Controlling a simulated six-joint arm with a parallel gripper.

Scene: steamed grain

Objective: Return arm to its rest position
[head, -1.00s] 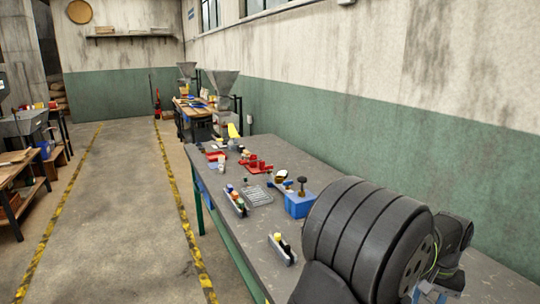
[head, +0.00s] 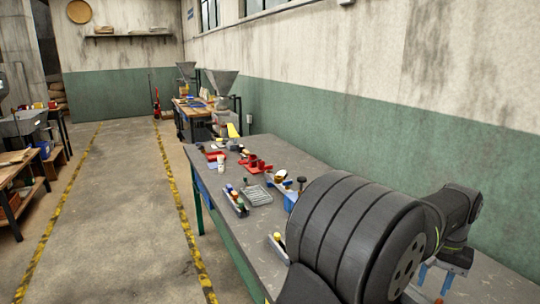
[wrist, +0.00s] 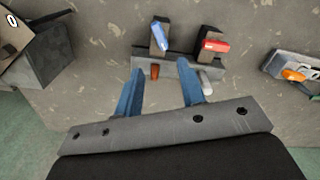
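My gripper (head: 434,279) shows at the lower right of the head view, over the near part of the grey workbench (head: 330,165), beyond my large dark arm joint. Its two blue fingers point down. In the wrist view my gripper (wrist: 160,68) has its fingers spread apart, with nothing held between them. Below them a grey rack (wrist: 180,66) lies on the bench. It bears a blue-topped dark piece (wrist: 160,36), a red-topped dark piece (wrist: 213,44), a brown peg (wrist: 155,72) and a pale peg (wrist: 206,83). The fingers look apart from these; exact height is unclear.
A dark grey block (wrist: 45,55) stands left in the wrist view, and a grey holder with an orange piece (wrist: 293,75) lies right. Farther along the bench are red fixtures (head: 255,165), a grey tray (head: 257,194) and a blue box (head: 290,199), partly hidden by my arm.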

